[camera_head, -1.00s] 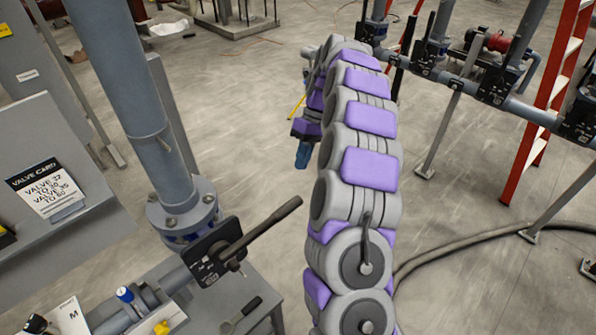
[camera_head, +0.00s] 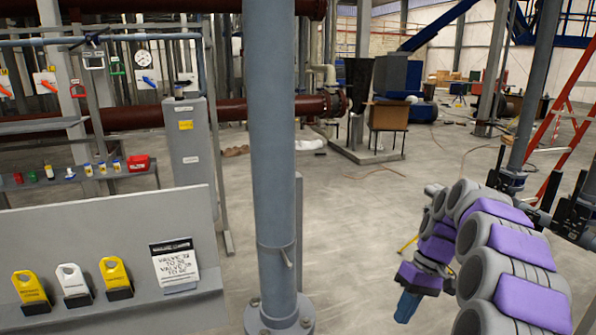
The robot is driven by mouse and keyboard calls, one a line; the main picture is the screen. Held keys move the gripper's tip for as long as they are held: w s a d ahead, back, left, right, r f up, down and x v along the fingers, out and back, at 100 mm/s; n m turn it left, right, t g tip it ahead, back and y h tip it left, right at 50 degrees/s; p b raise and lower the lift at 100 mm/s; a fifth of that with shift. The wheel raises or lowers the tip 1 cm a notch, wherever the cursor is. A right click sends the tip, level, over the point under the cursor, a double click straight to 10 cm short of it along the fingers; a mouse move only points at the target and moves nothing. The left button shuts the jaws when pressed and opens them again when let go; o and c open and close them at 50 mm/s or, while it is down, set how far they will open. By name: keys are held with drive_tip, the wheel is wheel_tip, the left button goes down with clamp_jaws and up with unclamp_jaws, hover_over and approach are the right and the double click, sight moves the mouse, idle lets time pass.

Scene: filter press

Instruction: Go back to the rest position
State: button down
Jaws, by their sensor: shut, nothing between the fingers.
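My gripper (camera_head: 407,306) shows at the lower right as small blue fingers pointing down. It is shut and holds nothing. It hangs in the air over the grey floor, clear of anything around it. My grey and purple arm is folded at the right edge, and its lower part runs out of the frame.
A vertical blue-grey pipe (camera_head: 273,150) stands left of my gripper. Left of it, a grey panel (camera_head: 110,225) bears yellow and white tags and a valve card (camera_head: 174,263). A red ladder (camera_head: 558,125) and dark valve fittings (camera_head: 573,218) stand at right. Open floor lies between.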

drive_tip(key=s+a+f+h+b, duration=0.1)
drive_tip(key=s+a+f+b, duration=0.1)
drive_tip(key=s+a+b, duration=0.45)
drive_tip(key=s+a+f+h+b, duration=0.15)
drive_tip(key=s+a, duration=0.25)
drive_tip(key=s, duration=0.5)
drive_tip(key=s+f+m+h+b, duration=0.1)
drive_tip(key=s+f+b, duration=0.2)
drive_tip(key=s+f, duration=0.3)
drive_tip(key=s+f+m+t+h+b, duration=0.1)
drive_tip(key=s+f+b, duration=0.2)
drive_tip(key=s+f, duration=0.4)
drive_tip(key=s, duration=0.5)
drive_tip(key=shift+s+a+m, duration=0.15)
drive_tip(key=shift+a+m, duration=0.1)
drive_tip(key=shift+m, duration=0.15)
